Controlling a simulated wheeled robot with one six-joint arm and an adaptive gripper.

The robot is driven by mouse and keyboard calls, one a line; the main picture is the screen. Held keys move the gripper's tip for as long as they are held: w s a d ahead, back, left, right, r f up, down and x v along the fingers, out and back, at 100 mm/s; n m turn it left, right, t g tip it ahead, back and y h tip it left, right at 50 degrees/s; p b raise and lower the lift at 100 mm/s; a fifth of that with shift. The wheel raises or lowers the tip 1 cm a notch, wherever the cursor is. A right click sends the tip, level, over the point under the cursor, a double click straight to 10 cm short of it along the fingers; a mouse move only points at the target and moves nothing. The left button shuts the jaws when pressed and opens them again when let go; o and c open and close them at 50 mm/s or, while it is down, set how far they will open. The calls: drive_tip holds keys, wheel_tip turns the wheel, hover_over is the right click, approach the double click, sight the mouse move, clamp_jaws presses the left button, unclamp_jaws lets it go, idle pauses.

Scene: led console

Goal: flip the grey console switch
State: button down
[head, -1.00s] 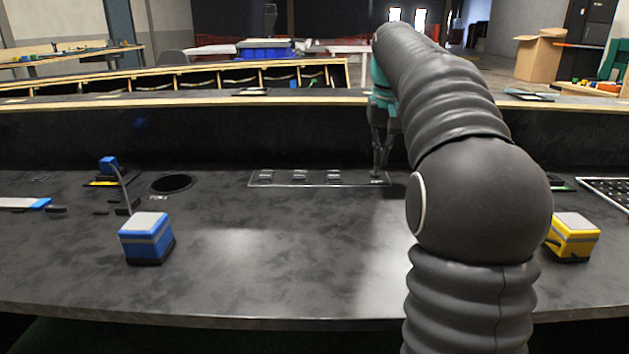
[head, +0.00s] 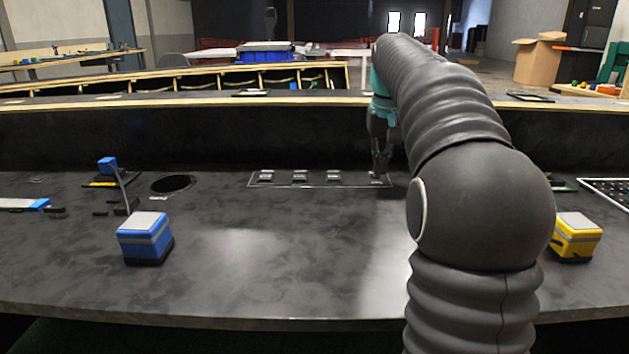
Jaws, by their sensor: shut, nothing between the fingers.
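The grey console switches show as several small grey pieces in a row inside a thin white outlined panel (head: 320,185) at the back of the dark console top. The left one (head: 266,176), a middle one (head: 300,176) and another one (head: 334,177) are in clear view. My gripper (head: 380,176) is shut and empty, pointing down at the right end of the panel. Its fingertips are at or just above the panel surface; I cannot tell if they touch. Anything at the panel's right end is hidden behind the fingers. The switches' positions are too small to tell.
A blue box (head: 145,238) stands at the front left and a yellow box (head: 575,237) at the right, beside my arm. A round dark hole (head: 173,185) and a small blue-headed lamp (head: 108,165) are at the left. The console's front middle is clear.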

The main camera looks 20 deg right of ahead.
drive_tip(key=shift+w, duration=0.1)
drive_tip(key=shift+w+d+r+p, duration=0.15)
drive_tip(key=shift+w+p, duration=0.15)
drive_tip(key=shift+p, duration=0.2)
drive_tip(key=shift+w+d+p, duration=0.15)
drive_tip(key=shift+w+p, duration=0.4)
drive_tip(key=shift+w, duration=0.1)
wheel_tip(320, 180, up, 7)
drive_tip(key=p, duration=0.3)
drive_tip(key=shift+s+p, duration=0.35)
drive_tip(key=shift+s, duration=0.05)
drive_tip(key=shift+s, duration=0.1)
idle(0.4)
